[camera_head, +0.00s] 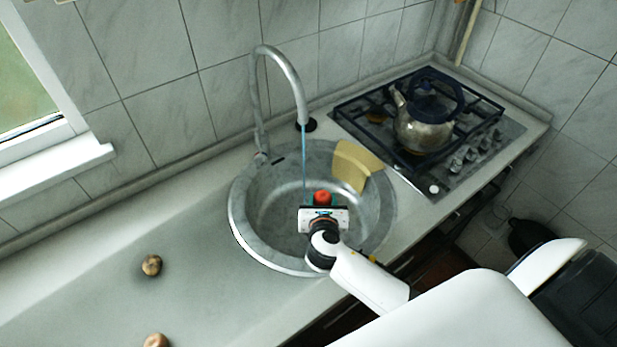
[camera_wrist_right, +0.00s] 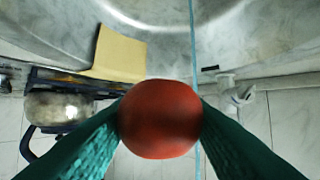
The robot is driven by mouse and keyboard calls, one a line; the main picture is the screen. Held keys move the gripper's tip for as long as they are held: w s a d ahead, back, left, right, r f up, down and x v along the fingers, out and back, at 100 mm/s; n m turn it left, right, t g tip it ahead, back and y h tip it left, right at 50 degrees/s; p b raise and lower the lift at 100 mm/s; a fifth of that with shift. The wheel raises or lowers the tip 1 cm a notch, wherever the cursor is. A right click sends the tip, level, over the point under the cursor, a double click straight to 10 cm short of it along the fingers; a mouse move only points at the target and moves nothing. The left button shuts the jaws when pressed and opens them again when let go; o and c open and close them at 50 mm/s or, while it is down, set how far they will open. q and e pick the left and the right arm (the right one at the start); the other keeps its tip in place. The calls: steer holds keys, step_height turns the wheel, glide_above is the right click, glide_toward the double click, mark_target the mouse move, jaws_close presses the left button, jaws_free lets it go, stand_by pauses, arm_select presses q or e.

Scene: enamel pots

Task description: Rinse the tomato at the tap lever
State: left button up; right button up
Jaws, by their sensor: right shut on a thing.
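The red tomato (camera_head: 322,198) is over the round sink bowl (camera_head: 240,226), held by my right gripper (camera_head: 322,203). In the right wrist view the tomato (camera_wrist_right: 160,119) sits between the two green fingers, which are shut on it. The tap (camera_head: 283,66) arches over the sink, and a thin blue stream of water (camera_head: 304,160) falls from its spout. The stream comes down next to the tomato; in the wrist view it passes just right of it, and I cannot tell whether it touches. The tap lever (camera_head: 260,158) is at the tap's base. My left gripper is not in view.
A yellow board or cloth (camera_head: 356,165) lies over the sink's right rim. A kettle (camera_head: 424,127) stands on the gas hob (camera_head: 472,140) to the right. Two round brownish items, one of them (camera_head: 151,265), lie on the counter (camera_head: 95,262) at left, which is otherwise clear.

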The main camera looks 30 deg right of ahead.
steer(key=shift+r, duration=0.1)
steer(key=s+r+p, duration=0.1)
steer(key=s+p, duration=0.1)
steer(key=s+r+p, duration=0.1)
steer(key=r+p, duration=0.1)
steer(key=p, duration=0.1)
steer(key=shift+s+a+r, duration=0.15)
steer(key=shift+s+a, duration=0.2)
steer(key=shift+s+a+r+p, duration=0.15)
steer(key=shift+s+r+p, duration=0.15)
steer(key=shift+s+p, duration=0.35)
steer(key=shift+w, duration=0.1)
